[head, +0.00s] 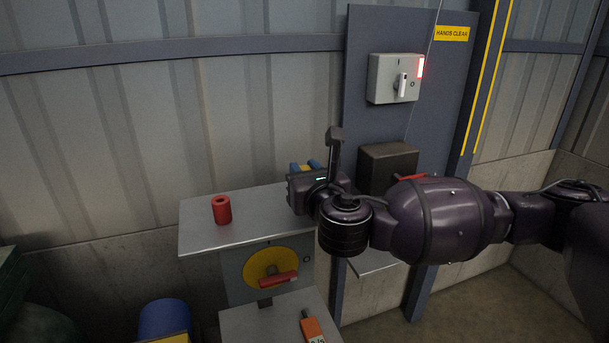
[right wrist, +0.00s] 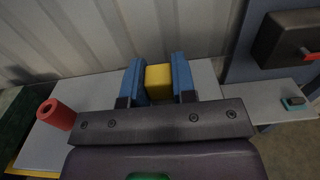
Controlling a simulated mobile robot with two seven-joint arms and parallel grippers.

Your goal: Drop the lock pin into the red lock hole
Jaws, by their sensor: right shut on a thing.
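My right gripper (head: 305,167) is above the back right of a grey metal shelf. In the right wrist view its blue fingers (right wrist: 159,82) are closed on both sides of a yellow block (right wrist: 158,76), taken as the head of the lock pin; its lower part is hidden. A red upright cylinder with a dark hole in its top (head: 222,209), taken as the red lock hole, stands on the shelf left of the gripper. It also shows in the right wrist view (right wrist: 57,114), clear of the fingers. My left gripper is not in view.
The grey shelf (head: 208,238) has bare room around the red cylinder. Below it is a yellow disc with a red handle (head: 278,279). An orange tag-like object (head: 312,328) lies lower. A dark box (head: 388,163) and a grey switch box (head: 392,78) are on the blue panel.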

